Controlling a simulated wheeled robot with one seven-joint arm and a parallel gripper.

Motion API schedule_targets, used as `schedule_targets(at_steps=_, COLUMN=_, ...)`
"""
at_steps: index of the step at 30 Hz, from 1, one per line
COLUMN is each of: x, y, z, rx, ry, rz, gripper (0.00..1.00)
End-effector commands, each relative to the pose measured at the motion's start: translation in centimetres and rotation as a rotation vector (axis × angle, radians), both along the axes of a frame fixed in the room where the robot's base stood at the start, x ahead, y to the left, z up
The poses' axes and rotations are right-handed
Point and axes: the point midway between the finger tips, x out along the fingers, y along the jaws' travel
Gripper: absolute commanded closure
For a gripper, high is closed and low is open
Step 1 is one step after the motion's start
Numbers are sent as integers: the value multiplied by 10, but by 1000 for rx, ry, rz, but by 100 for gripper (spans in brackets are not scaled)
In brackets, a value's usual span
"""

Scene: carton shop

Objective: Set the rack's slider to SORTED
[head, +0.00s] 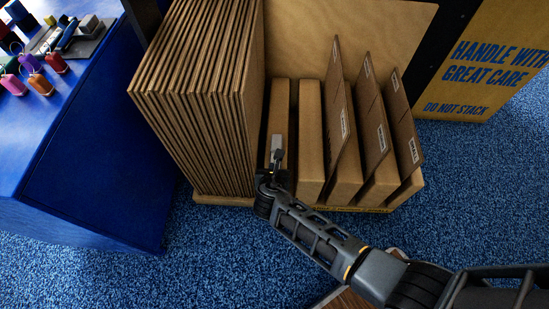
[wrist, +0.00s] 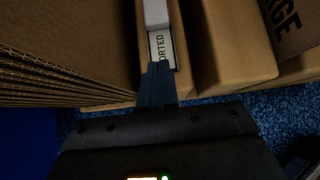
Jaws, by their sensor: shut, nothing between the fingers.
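The rack (head: 222,201) is a low cardboard stand holding upright cartons and sheets, in the middle of the head view. A small light grey block (head: 277,141), which looks like the slider, is on a narrow carton-coloured upright at its front. The block also shows at the top of the wrist view (wrist: 155,13). Below it there is a white label (wrist: 163,48) reading "ORTED", its first letter hidden. My gripper (head: 277,156) is shut and empty, at the near side of the block. In the wrist view its fingertips (wrist: 160,70) overlap the label's near end; contact is unclear.
A thick stack of cardboard sheets (head: 190,90) stands close left of my gripper. Labelled cardboard dividers (head: 372,120) stand to the right. A blue table (head: 100,165) with small coloured objects is at the left.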

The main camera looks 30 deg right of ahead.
Motion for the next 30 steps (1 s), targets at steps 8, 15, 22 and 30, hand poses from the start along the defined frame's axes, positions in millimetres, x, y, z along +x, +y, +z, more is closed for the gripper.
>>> schedule_targets(at_steps=8, x=-28, y=20, z=31, rx=1, ry=2, rz=3, gripper=100)
schedule_targets(at_steps=15, x=-34, y=24, z=36, rx=1, ry=2, rz=0, gripper=100)
schedule_targets(at_steps=22, x=-33, y=24, z=36, rx=1, ry=2, rz=0, gripper=100)
schedule_targets(at_steps=30, x=-33, y=24, z=36, rx=1, ry=2, rz=0, gripper=100)
